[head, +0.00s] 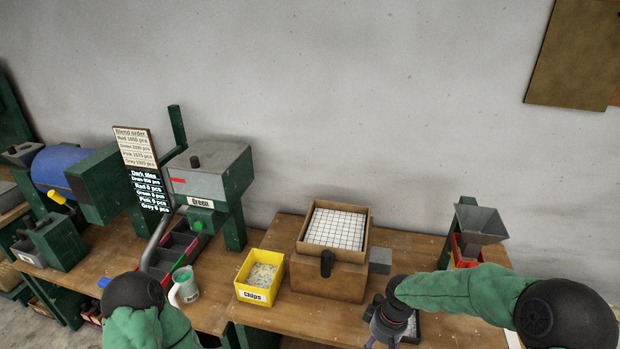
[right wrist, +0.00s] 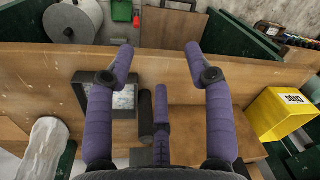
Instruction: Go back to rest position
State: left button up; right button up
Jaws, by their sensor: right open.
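My right gripper (head: 376,340) hangs low over the front of the bench in the head view, mostly cut off or hidden by its wrist. In the right wrist view my right gripper (right wrist: 158,57) has its purple fingers spread wide apart, with nothing between the tips. My left arm comes in at the bottom left of the head view. Its dark joint and green sleeve show, but the left gripper is out of the picture.
A yellow Chips bin (head: 260,276) and a wooden box with a white tile grid (head: 336,228) stand on the bench. A cup (head: 186,286) stands close to my left arm. A dark-framed tray (right wrist: 124,101) lies below my right gripper. A grey hopper (head: 481,223) stands right.

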jog(key=s+a+f+m+y, duration=0.1)
jog(key=s+a+f+m, duration=0.2)
jog(key=s+f, duration=0.5)
jog(key=s+a+f+m+y, duration=0.1)
jog(key=s+a+f+m, duration=0.3)
jog(key=s+f, duration=0.4)
notch_tip(320, 180, down, 3)
jog(key=shift+s+a+m+t+y, duration=0.15)
jog(key=shift+a+m+t+y, duration=0.15)
jog(key=shift+a, duration=0.25)
